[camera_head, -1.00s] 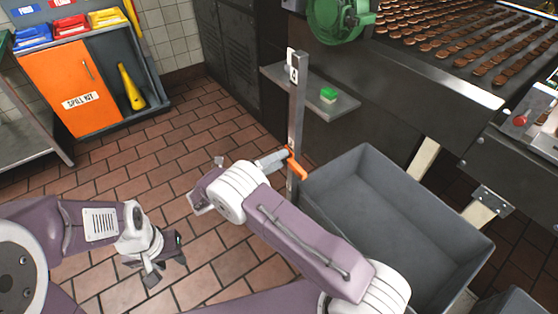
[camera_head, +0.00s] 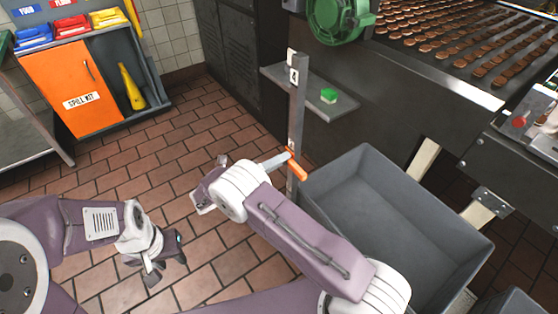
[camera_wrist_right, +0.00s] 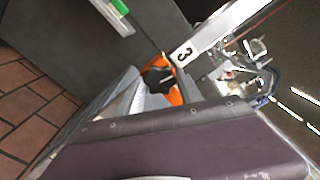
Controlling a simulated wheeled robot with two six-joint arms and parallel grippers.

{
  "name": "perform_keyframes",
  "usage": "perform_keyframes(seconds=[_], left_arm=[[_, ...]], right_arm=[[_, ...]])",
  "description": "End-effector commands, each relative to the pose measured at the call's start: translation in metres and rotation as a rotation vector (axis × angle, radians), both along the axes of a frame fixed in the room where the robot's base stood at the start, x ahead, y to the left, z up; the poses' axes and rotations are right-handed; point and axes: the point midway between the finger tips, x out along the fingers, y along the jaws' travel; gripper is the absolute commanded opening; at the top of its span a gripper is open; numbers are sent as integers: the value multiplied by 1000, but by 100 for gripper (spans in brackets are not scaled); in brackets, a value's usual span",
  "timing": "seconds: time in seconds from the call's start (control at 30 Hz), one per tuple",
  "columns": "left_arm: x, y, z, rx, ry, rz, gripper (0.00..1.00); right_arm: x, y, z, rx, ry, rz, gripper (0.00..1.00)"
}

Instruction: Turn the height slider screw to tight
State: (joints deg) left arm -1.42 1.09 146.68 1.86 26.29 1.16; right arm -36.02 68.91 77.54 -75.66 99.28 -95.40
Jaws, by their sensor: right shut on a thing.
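The height slider screw's orange handle (camera_head: 298,170) sits on an upright metal post (camera_head: 297,115) at the left edge of a grey bin. The orange handle also shows in the wrist view (camera_wrist_right: 174,93), beside the post's number 3. My right gripper (camera_head: 285,158) is at the handle, with a grey finger against it. It is shut on the handle, and the far finger is mostly hidden. My left gripper (camera_head: 167,266) hangs over the floor at the lower left, away from the post, with its fingers apart and empty.
The large grey bin (camera_head: 395,220) stands right of the post. A shelf (camera_head: 345,106) with a green block (camera_head: 329,96) is behind it. The conveyor machine (camera_head: 440,80) fills the back right. An orange spill kit cabinet (camera_head: 68,85) is at the upper left. The tiled floor between is clear.

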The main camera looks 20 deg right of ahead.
Motion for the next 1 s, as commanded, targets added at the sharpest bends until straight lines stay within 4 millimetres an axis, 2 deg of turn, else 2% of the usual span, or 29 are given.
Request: perform_keyframes(seconds=[0.03,0.07,0.13,0.47,0.57,0.8,1.0], left_arm=[[0,0,0,0,0,0,36],[0,0,0,0,0,0,36],[0,0,0,0,0,0,36],[0,0,0,0,0,0,36],[0,0,1,0,0,0,36],[0,0,1,0,0,0,36],[0,0,0,0,0,0,36]], right_arm=[[0,0,1,-1,-1,0,2],[0,0,1,-1,-1,0,45],[0,0,1,-1,0,0,64],[-1,3,0,-1,1,1,64],[-5,16,0,0,0,4,64],[-22,66,0,0,-1,4,64],[-29,85,0,0,0,0,64]])
